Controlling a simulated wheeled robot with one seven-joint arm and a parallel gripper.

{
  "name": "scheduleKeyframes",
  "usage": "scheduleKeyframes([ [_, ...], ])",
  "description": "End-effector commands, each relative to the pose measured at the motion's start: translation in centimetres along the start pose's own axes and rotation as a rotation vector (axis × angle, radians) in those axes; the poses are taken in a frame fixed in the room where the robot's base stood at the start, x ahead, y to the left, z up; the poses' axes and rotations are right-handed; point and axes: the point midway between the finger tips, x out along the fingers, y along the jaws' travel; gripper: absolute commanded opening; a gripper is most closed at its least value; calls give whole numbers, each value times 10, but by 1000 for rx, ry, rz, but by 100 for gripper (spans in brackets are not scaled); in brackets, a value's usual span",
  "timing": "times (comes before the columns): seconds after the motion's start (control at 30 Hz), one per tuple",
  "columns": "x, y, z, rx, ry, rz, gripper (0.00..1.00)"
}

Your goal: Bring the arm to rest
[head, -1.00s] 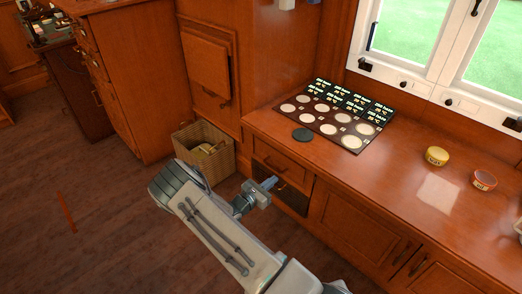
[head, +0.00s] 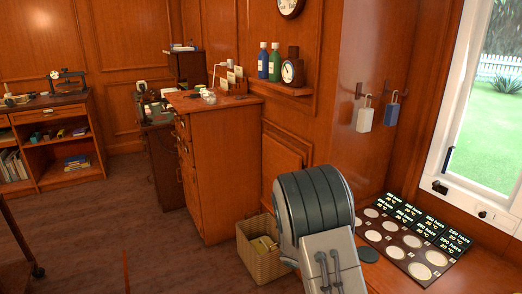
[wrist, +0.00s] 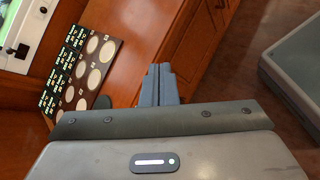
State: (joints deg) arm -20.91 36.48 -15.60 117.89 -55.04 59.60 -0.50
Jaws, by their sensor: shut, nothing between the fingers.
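My gripper (wrist: 159,84) shows in the wrist view with its two grey fingers together and nothing between them. It hangs in front of the wooden counter, with floor and drawer fronts behind it. In the head view my arm rises at the lower middle, its ribbed joint in front of the counter end and beside the wicker basket; the gripper itself is out of that view.
A dark board with pale discs (head: 408,241) lies on the counter, a dark round coaster (head: 368,254) at its edge. A wicker basket (head: 262,262) stands on the floor by the cabinet (head: 220,165). Open floor lies to the left.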

Motion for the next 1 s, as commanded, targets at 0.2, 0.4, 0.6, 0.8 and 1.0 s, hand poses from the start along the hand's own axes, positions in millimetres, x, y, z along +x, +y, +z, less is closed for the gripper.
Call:
scheduleKeyframes([
  [0.2,-50,-2,72,212,144,-195,0],
  [0.4,-93,-11,128,391,275,-355,0],
  [0.6,-139,-20,179,561,411,-495,0],
  [0.8,-184,-31,227,724,550,-620,0],
  [1.0,-222,-42,264,863,676,-715,0],
])
